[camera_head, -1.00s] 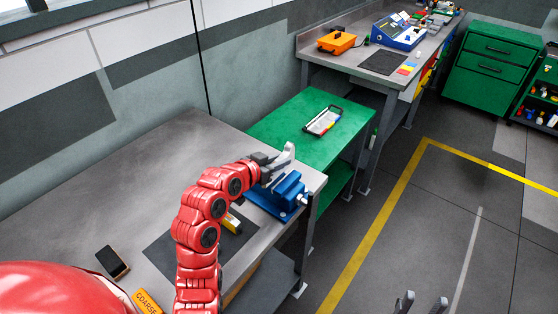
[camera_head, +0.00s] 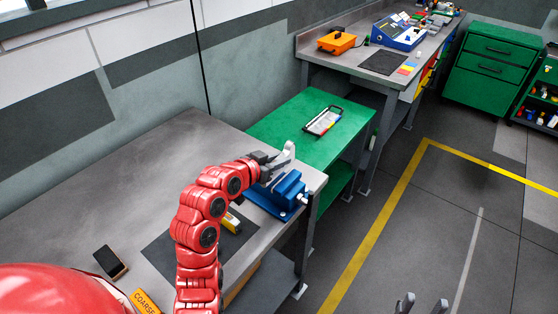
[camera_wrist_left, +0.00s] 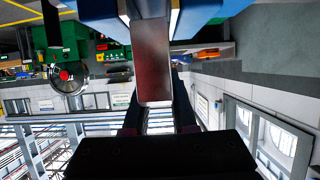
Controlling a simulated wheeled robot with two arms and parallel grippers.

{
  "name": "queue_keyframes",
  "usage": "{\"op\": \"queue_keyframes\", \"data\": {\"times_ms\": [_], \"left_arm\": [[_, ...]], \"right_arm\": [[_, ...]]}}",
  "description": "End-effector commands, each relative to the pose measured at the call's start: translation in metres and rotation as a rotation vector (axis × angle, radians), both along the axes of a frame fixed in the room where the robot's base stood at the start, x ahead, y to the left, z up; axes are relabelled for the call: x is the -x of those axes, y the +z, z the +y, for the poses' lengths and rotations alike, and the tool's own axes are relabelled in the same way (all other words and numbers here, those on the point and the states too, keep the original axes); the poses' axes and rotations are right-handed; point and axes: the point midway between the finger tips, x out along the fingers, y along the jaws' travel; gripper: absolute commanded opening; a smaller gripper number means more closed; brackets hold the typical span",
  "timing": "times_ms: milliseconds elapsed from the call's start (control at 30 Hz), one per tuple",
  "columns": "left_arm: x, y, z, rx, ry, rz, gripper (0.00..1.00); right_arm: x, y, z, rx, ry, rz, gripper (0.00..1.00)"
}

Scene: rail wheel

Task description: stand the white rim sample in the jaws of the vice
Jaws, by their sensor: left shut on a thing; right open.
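The white rim sample (camera_head: 287,154) is a pale curved piece above the blue vice (camera_head: 287,191), at the right corner of the grey bench. My left gripper (camera_head: 273,165) is shut on the sample and holds it from the left side. In the left wrist view the sample (camera_wrist_left: 153,62) extends from between the fingers (camera_wrist_left: 158,118) toward the blue vice parts (camera_wrist_left: 95,9) at the top edge. Whether the sample touches the jaws is hidden. My right gripper (camera_head: 422,306) is open and empty, low at the bottom edge over the floor.
A dark mat (camera_head: 160,256) with a yellow-and-black item lies left of the vice, partly behind my arm. A black-topped block (camera_head: 110,261) and an orange "COARSE" label (camera_head: 147,301) lie nearer. A green table (camera_head: 290,125) with a framed tool (camera_head: 323,120) stands behind.

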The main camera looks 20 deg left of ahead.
Motion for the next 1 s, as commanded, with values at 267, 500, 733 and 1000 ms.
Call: {"op": "queue_keyframes", "data": {"times_ms": [267,500,733,1000], "left_arm": [[-0.0003,0.0029,-0.0001,0.0,0.0,-0.006,0.0],[-0.0003,0.0026,-0.0002,0.0,-0.001,-0.006,0.0],[-0.0003,0.0016,-0.0001,0.0,0.0,-0.006,0.0],[-0.0002,0.0023,-0.0001,0.0,0.001,-0.005,0.0]], "right_arm": [[0.0,-0.0012,0.0,0.0,0.0,0.0,0.5],[-0.0001,-0.0014,0.0,0.0,0.0,0.0,0.5],[0.0,-0.0059,0.0,0.0,0.0,0.0,0.5],[0.0,-0.0077,0.0,0.0,0.0,0.0,0.5]]}}
